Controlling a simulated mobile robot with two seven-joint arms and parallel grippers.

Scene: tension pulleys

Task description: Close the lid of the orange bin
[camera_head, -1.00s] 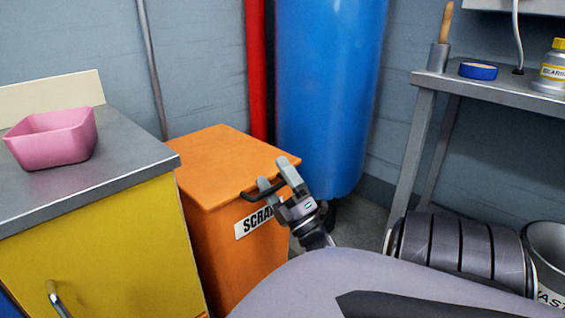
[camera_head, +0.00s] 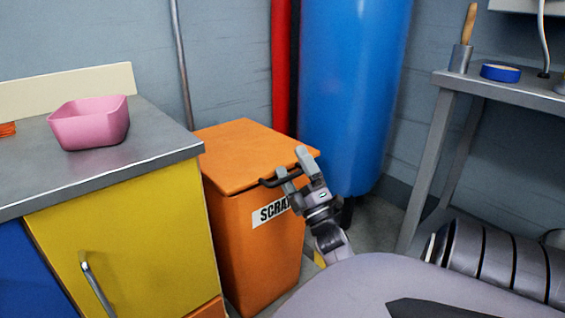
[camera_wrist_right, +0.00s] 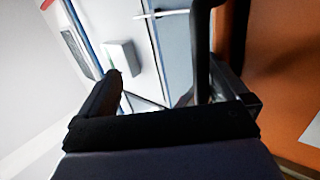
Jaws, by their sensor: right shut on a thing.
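The orange bin (camera_head: 252,245) stands on the floor with a white label that starts "SCRA" on its front. Its orange lid (camera_head: 245,150) lies about flat over the bin's top, and I see no clear gap under its front edge. A dark bar handle (camera_head: 268,183) sits at the lid's front edge. My right gripper (camera_head: 293,167) is shut on the right part of this handle, and its fingers cover that end. In the right wrist view the dark handle (camera_wrist_right: 202,40) shows between the fingers, beside an orange surface (camera_wrist_right: 285,70). My left gripper is not in view.
A yellow cabinet (camera_head: 130,235) with a grey top stands close on the bin's left, with a pink bin (camera_head: 90,122) on it. A blue cylinder (camera_head: 352,90) and a red pipe (camera_head: 281,65) stand behind. A grey table (camera_head: 510,90) is at the right.

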